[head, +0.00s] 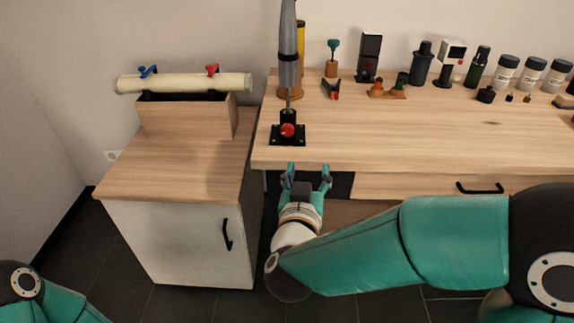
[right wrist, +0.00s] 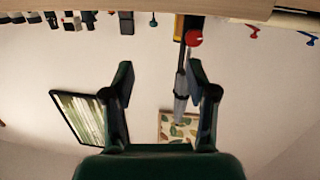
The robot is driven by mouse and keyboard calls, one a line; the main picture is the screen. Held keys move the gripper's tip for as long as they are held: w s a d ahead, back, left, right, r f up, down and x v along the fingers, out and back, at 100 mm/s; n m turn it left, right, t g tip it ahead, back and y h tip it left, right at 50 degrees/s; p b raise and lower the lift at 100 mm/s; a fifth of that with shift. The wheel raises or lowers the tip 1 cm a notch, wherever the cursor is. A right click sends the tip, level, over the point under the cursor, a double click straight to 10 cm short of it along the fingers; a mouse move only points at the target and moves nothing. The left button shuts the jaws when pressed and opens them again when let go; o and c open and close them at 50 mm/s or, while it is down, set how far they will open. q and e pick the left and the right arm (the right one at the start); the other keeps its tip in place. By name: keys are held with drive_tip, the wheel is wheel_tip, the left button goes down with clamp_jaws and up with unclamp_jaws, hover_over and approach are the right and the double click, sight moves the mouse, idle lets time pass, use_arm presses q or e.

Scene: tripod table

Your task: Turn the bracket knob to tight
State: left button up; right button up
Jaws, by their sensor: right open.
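The red bracket knob (head: 288,130) sits on the front of a black bracket (head: 275,139) near the left front edge of the wooden table (head: 400,140). A grey folded tripod or pole (head: 289,50) rises upright from the bracket. My right gripper (head: 308,172) is open and empty, in front of the table edge and below the knob, apart from it. In the right wrist view, which looks upside down, the knob (right wrist: 194,38) shows above the right-hand finger of the open jaws (right wrist: 160,75). My left gripper is out of view; only part of that arm shows at lower left.
Bottles, jars and small tools (head: 420,65) stand along the back of the table. A low cabinet (head: 185,180) on the left carries a wooden block with a cream roll (head: 183,83) and two clamps. Drawers lie under the table edge. The table's front middle is clear.

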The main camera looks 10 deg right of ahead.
drive_tip(key=s+a+t+y+b, duration=0.2)
drive_tip(key=a+b, duration=0.1)
drive_tip(key=a, duration=0.2)
use_arm(q)
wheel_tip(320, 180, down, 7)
drive_tip(key=b, duration=0.1)
drive_tip(key=shift+b, duration=0.4)
use_arm(e)
approach(287, 133)
drive_tip(key=shift+n, duration=0.3)
drive_tip(key=x, duration=0.9)
drive_tip(key=shift+w+d, duration=0.15)
drive_tip(key=shift+w, duration=0.1)
clamp_jaws()
